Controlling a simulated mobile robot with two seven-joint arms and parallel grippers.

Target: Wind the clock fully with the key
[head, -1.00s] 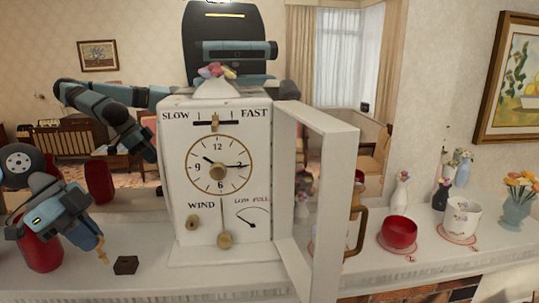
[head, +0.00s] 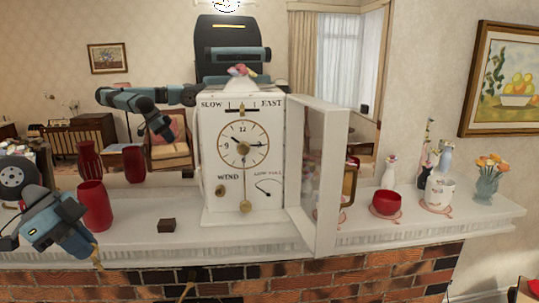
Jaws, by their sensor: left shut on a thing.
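The white clock (head: 211,150) stands upright on the mantel, its glazed door (head: 317,238) swung open to the right. Its face shows a dial (head: 229,157), a brass winding hole (head: 220,190) under the word WIND, and a LOW–FULL gauge (head: 265,190) with a thin needle. A brass pendulum (head: 244,206) hangs at the middle. My left gripper (head: 89,248) is left of the clock, near the mantel's front edge, shut on the small brass key (head: 98,261), which points downward, apart from the clock. My right gripper is not in view.
Red vases (head: 95,206) stand behind my gripper. A red bowl (head: 387,203), a white pot (head: 440,191) and a flower vase (head: 486,188) stand right. A mirror behind reflects me.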

